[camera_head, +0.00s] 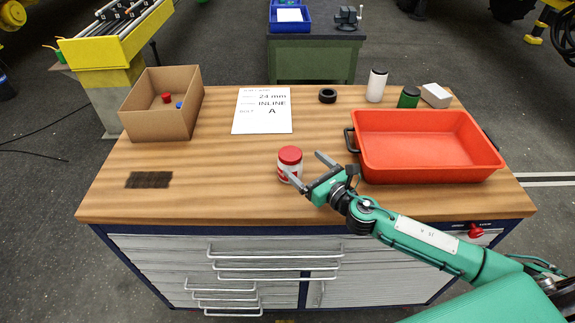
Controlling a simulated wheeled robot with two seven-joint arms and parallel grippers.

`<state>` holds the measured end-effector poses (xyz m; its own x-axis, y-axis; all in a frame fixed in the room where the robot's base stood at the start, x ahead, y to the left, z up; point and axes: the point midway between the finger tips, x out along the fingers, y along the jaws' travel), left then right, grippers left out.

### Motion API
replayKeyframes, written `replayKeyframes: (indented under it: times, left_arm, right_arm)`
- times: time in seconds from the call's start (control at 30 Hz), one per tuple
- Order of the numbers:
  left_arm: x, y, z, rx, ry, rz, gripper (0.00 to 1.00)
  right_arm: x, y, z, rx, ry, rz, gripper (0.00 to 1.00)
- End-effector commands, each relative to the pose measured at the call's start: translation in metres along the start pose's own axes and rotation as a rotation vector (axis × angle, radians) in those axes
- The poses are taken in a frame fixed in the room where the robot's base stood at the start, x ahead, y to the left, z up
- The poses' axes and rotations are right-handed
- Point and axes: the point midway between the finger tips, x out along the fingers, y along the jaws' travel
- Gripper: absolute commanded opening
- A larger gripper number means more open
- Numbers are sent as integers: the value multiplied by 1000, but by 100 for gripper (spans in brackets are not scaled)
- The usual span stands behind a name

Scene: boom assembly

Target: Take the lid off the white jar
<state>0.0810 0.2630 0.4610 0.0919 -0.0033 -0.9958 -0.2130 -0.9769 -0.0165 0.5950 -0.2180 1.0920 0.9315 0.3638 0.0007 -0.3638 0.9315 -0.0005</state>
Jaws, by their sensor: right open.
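A white jar (284,174) with a red lid (290,155) and a red marking stands upright near the front middle of the wooden table (215,185). The lid sits on the jar. My right gripper (306,167) is open and empty, just to the right of the jar. Its fingers point up and left toward it. The nearer finger overlaps the front right of the jar in the picture; I cannot tell if it touches. My left gripper is not in view.
A red tray (425,172) fills the right side. A white bottle with a black cap (376,86), a green-capped jar (408,98), a white box (436,95) and a black ring (327,96) stand behind. A cardboard box (160,119) and paper sheet (263,118) lie left. The front left is mostly clear.

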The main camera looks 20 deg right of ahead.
Motion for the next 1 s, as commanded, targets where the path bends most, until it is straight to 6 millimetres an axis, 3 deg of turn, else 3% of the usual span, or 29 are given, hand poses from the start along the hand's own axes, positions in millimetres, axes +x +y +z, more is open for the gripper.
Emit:
replayKeyframes:
  times: [0.03, 0.2, 0.5, 0.8, 1.0]
  left_arm:
    - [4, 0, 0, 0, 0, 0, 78]
    - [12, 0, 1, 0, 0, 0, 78]
    - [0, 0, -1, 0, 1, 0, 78]
    - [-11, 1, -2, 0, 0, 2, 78]
    - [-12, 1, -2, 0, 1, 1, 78]
  right_arm:
    - [0, 0, -16, 4, 4, -3, 89]
    - [0, 0, -47, 3, 2, -3, 89]
    - [24, 0, -40, 1, 0, -2, 89]
    - [68, 0, -40, 2, -1, -1, 89]
    - [76, 0, -42, 1, 0, -1, 89]
